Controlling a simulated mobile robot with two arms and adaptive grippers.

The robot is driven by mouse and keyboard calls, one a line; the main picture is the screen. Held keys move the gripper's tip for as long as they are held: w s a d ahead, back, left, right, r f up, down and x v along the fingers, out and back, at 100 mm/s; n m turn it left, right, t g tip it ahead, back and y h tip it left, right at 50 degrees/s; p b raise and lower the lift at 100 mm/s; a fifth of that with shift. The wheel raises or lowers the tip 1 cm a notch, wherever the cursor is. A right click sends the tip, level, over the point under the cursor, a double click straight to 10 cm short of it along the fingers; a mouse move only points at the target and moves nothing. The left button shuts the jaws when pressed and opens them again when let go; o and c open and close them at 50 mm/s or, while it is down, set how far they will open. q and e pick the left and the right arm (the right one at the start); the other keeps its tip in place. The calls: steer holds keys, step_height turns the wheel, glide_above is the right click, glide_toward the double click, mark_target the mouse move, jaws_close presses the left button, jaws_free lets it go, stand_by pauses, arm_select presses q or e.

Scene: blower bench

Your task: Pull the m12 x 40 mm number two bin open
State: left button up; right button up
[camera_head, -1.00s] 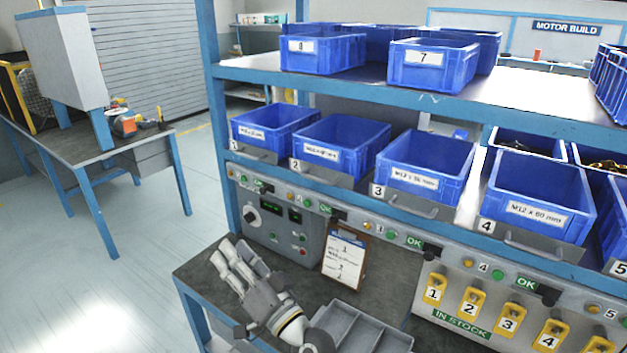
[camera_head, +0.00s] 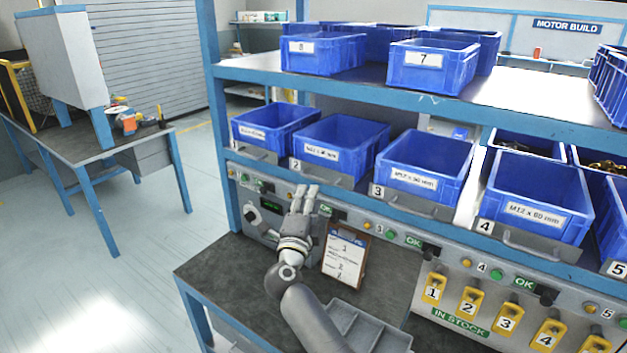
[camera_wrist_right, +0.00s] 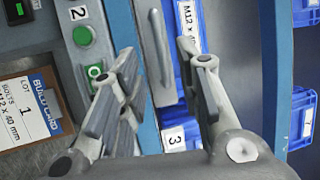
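The number two bin (camera_head: 341,140) is blue, with a white label reading M12 x 40 mm, and sits in the middle shelf row, level with its neighbours. Its grey front plate (camera_head: 316,172) carries the number 2. My right gripper (camera_head: 305,190) is just below and in front of that plate, fingers pointing up. In the right wrist view, turned sideways, the fingers (camera_wrist_right: 158,58) are spread and empty. The bar handle (camera_wrist_right: 157,45) lies ahead between them, seemingly without contact; the bin's label (camera_wrist_right: 187,22) shows beyond. My left gripper is not in view.
Bin one (camera_head: 275,125) and bin three (camera_head: 424,165) flank it closely. Below are a control panel with buttons (camera_head: 270,210) and a clipboard (camera_head: 343,256). A grey divided tray (camera_head: 365,330) lies on the bench. The upper shelf (camera_head: 490,95) overhangs the bins.

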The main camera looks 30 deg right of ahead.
steer(key=p+x, duration=0.1)
steer(key=x, duration=0.6)
jaws_close()
stand_by(0.3)
